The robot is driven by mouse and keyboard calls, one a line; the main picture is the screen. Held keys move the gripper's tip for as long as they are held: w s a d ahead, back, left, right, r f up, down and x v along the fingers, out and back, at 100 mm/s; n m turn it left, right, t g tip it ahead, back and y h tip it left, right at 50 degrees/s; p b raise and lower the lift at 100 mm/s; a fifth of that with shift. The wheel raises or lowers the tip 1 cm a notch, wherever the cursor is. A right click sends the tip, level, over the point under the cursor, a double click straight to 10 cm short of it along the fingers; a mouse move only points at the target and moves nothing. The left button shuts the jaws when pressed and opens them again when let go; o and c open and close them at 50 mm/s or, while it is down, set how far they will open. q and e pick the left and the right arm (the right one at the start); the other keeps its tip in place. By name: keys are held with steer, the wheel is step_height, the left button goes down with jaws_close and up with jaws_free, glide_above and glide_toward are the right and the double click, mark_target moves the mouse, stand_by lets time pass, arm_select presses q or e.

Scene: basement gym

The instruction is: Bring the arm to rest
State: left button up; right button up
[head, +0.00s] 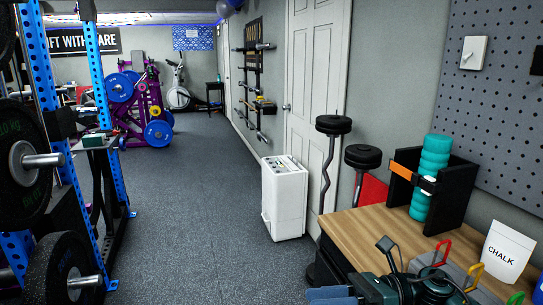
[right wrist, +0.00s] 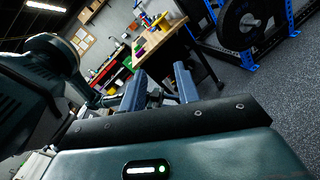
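My right gripper (right wrist: 160,88) shows in the right wrist view with its two blue-grey fingers apart and nothing between them. In the head view, my dark green right arm is at the bottom edge, with the blue-grey fingers (head: 333,296) pointing left, in front of the wooden-topped bench (head: 362,228). The lower part of this arm is cut off by the frame. My left gripper is not in view.
The bench holds a black rack (head: 459,190) with a teal roller (head: 430,178), kettlebells with coloured handles (head: 441,252) and a chalk bag (head: 505,250). A white appliance (head: 284,197) stands by the door. A blue rack (head: 100,75) is left. The middle floor is clear.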

step_height(320, 180, down, 11)
steer(key=m+t+h, duration=0.8)
steer(key=m+t, duration=0.9)
steer(key=m, duration=1.6)
steer(key=s+d+f+m+g+h, duration=0.2)
steer(key=s+f+m+g+h, duration=0.1)
steer(key=s+f+m, duration=0.3)
steer(key=s+d+f+m+g+h, duration=0.2)
steer(key=s+f+m+h, duration=0.1)
steer(key=s+f+m, duration=0.4)
steer(key=shift+s+d+f+g+h+p, duration=0.15)
steer(key=shift+d+f+g+h+p, duration=0.15)
steer(key=shift+f+g+p, duration=0.15)
